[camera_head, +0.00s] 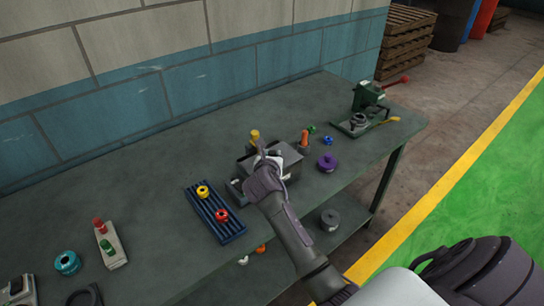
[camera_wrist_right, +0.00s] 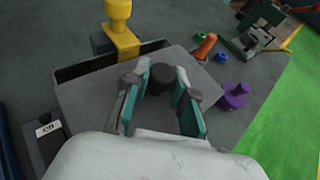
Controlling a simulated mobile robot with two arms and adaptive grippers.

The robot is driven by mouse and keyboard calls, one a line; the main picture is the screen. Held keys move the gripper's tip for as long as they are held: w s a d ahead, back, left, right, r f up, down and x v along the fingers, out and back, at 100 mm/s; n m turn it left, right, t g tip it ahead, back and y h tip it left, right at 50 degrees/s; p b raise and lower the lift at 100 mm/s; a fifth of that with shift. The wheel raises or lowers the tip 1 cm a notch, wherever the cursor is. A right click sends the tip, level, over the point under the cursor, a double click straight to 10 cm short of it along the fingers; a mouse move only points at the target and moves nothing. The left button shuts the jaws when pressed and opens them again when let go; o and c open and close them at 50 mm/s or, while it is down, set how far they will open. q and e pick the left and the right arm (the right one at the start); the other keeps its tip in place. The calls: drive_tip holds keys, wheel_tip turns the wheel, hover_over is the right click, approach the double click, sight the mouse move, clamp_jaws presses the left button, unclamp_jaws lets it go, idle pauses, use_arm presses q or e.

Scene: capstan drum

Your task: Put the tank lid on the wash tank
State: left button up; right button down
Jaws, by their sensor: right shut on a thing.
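The tank lid (camera_wrist_right: 88,98) is a flat grey plate with a dark round knob (camera_wrist_right: 161,78). My right gripper (camera_wrist_right: 160,98) is shut on the knob, its teal fingers on both sides of it. The lid is over the wash tank (camera_wrist_right: 72,72), a dark grey box whose back rim and inner wall show past the lid's far left edge. The lid is turned relative to the rim; whether it touches the tank I cannot tell. In the head view my right gripper (camera_head: 266,165) hides much of the tank and lid. My left gripper is not in view.
A yellow spout (camera_wrist_right: 119,30) rises just behind the tank. An orange-handled piece (camera_head: 304,138), a purple knobbed part (camera_head: 327,162) and a green machine (camera_head: 369,97) stand to the right. A blue ribbed tray (camera_head: 213,214) lies to the left. The table's back stretch is clear.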

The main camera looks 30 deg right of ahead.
drive_tip(key=shift+f, duration=0.2)
drive_tip(key=c, duration=1)
unclamp_jaws()
drive_tip(key=shift+f, duration=0.1)
drive_tip(key=shift+o, duration=0.2)
drive_tip(key=shift+r, duration=0.2)
drive_tip(key=v, duration=1.2)
drive_tip(key=shift+s+f, duration=0.1)
drive_tip(key=shift+f, duration=0.05)
